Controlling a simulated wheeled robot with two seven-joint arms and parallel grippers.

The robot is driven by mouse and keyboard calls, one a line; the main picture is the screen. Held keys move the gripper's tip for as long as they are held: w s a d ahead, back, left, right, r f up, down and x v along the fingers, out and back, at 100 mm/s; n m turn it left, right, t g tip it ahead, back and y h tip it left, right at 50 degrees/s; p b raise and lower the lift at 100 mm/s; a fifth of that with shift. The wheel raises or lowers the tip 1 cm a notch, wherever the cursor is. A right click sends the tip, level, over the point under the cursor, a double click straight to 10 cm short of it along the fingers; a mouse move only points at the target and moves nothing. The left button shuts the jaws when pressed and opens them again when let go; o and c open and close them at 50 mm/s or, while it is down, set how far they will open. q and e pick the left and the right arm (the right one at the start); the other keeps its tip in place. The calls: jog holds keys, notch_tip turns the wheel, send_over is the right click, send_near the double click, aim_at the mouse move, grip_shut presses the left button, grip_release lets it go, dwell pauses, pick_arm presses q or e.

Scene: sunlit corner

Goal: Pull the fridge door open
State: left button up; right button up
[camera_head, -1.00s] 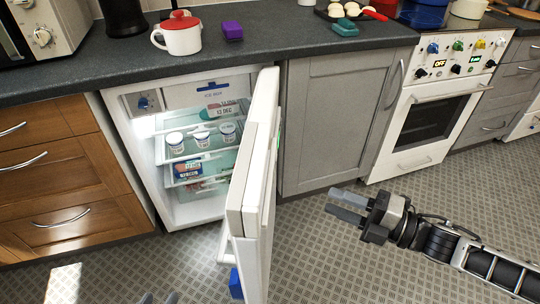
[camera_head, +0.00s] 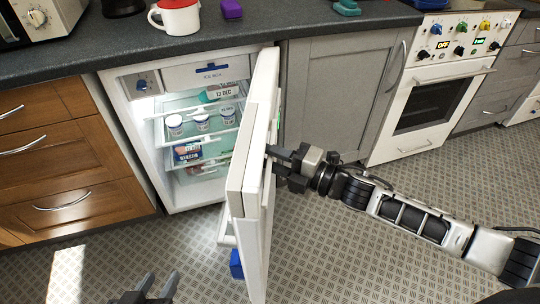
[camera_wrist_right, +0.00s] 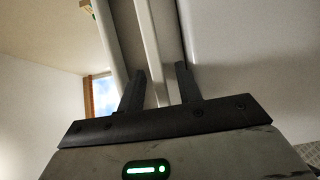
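The white fridge (camera_head: 137,108) stands under the counter with its door (camera_head: 250,160) swung wide open toward me. The shelves inside are in plain view. My right gripper (camera_head: 268,158) is at the outer face of the door, its fingertips partly hidden by the door's edge. In the right wrist view the right gripper (camera_wrist_right: 159,75) has its two fingers apart, with a white strip of the door (camera_wrist_right: 148,45) running between them; I cannot tell if they touch it. My left gripper (camera_head: 158,279) is low at the bottom edge of the head view, open and empty, left of the door.
Several tubs (camera_head: 200,122) and packs stand on the fridge shelves. A blue item (camera_head: 236,264) sits low in the door. Wooden drawers (camera_head: 60,160) are at the left, a grey cabinet (camera_head: 340,100) and an oven (camera_head: 430,100) at the right. The floor in front is clear.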

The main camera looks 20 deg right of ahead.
jog(key=shift+w+a, duration=0.1)
jog(key=shift+a, duration=0.05)
grip_shut()
